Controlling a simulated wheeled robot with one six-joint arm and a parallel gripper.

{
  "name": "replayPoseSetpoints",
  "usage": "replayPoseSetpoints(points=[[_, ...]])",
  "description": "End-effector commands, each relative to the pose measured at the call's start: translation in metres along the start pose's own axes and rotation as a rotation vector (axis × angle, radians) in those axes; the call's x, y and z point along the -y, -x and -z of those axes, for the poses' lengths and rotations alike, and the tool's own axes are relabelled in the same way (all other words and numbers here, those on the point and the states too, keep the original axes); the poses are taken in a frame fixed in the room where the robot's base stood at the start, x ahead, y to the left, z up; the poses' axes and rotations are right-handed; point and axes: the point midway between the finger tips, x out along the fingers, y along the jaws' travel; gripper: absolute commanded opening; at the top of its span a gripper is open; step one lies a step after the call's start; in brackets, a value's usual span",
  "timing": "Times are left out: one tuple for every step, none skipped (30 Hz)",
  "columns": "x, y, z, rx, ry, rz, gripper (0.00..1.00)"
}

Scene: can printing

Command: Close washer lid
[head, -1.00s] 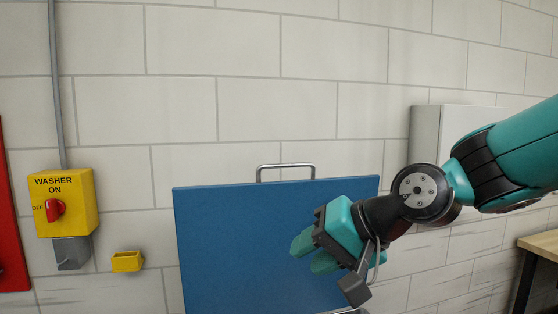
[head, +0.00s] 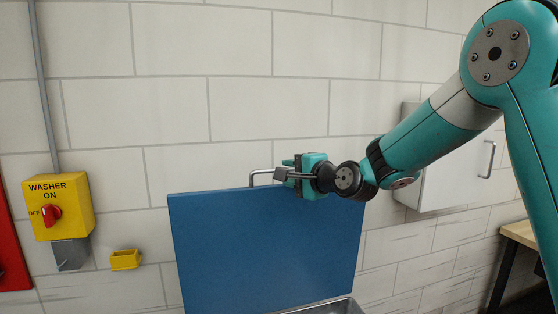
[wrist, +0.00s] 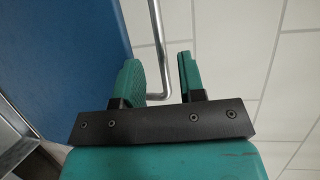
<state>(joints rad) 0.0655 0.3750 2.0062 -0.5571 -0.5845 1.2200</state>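The washer lid (head: 262,250) is a blue panel standing raised and upright against the tiled wall. It also shows at the left in the wrist view (wrist: 80,45). A metal bar handle (head: 258,175) sticks up from its top edge. My gripper (head: 287,172) is at the right end of this handle and hides that part in the head view. In the wrist view, my gripper (wrist: 163,78) has its two green fingers apart, with the bent end of the handle (wrist: 159,50) in the gap between them. The handle appears clear of the right finger; contact with the left finger cannot be told.
A metal basin edge (head: 335,306) shows below the lid. A yellow washer switch box (head: 58,207) and a small yellow holder (head: 125,260) are on the wall at left. A white cabinet (head: 455,170) and a wooden table (head: 521,234) are at right.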

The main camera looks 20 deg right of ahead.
Motion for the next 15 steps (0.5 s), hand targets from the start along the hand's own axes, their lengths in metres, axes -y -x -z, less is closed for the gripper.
replayPoseSetpoints(points=[[0.004,-0.010,-0.001,0.002,0.000,-0.002,0.37],[0.004,-0.016,-0.001,0.002,-0.001,-0.002,0.37],[0.004,-0.023,-0.001,0.002,-0.001,-0.001,0.37],[0.004,-0.027,-0.001,0.001,0.000,-0.001,0.37],[0.004,-0.031,0.000,0.000,0.001,0.000,0.37],[0.003,-0.036,0.000,0.001,0.001,-0.001,0.37],[0.003,-0.039,0.000,0.001,0.001,0.000,0.37],[0.002,-0.042,0.000,0.001,0.000,0.000,0.37],[0.002,-0.045,0.000,0.001,0.000,0.000,0.37],[0.002,-0.046,0.000,0.000,0.000,0.000,0.37],[0.001,-0.048,0.000,0.000,0.000,0.000,0.37],[0.001,-0.049,0.000,-0.001,0.000,0.000,0.37],[0.001,-0.050,0.000,-0.001,0.000,0.000,0.37],[0.000,-0.050,0.000,-0.001,0.000,0.000,0.37],[0.000,-0.050,0.000,-0.001,0.000,0.000,0.37]])
